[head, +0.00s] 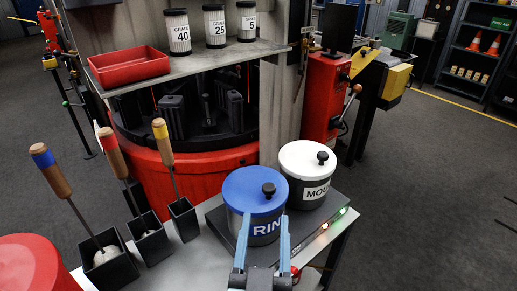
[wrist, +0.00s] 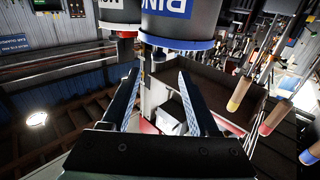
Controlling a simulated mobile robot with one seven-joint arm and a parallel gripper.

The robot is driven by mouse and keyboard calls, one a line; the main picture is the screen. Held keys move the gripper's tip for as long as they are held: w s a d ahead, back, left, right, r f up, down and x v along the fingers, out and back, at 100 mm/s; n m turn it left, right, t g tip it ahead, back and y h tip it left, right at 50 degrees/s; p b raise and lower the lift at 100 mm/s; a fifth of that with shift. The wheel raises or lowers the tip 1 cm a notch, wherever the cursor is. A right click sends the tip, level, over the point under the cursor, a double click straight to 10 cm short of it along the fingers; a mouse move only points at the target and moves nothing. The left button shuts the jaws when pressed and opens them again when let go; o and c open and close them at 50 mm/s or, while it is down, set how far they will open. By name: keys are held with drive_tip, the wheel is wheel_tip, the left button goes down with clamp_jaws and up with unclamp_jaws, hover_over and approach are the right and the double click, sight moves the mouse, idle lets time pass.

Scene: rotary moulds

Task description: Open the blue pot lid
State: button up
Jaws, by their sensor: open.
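The blue pot (head: 236,216) has a blue lid (head: 244,186) with a black knob (head: 268,188), and the lid sits closed on it. Its label, partly hidden, begins "RIN". My gripper (head: 265,219) is open and empty in front of the pot, its two fingers pointing toward it on either side of the label. In the wrist view the picture is upside down: the pot (wrist: 180,22) and blue lid rim (wrist: 176,43) show at the top, just beyond my open fingertips (wrist: 159,70). The fingers are not closed on the knob.
A white-lidded pot (head: 303,160) stands close behind right on the same dark base (head: 334,205). Several tools with coloured handles stand in black holders (head: 185,218) at left. A shelf above carries a red tray (head: 128,66) and labelled canisters (head: 214,27). A red dome (head: 35,264) is at lower left.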

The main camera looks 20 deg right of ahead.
sight(269, 184)
drive_tip(key=p+x, duration=0.3)
drive_tip(key=x, duration=0.9)
drive_tip(key=shift+d+f+p, duration=0.15)
drive_tip(key=shift+d+p, duration=0.1)
drive_tip(key=shift+p, duration=0.1)
clamp_jaws()
idle(1.1)
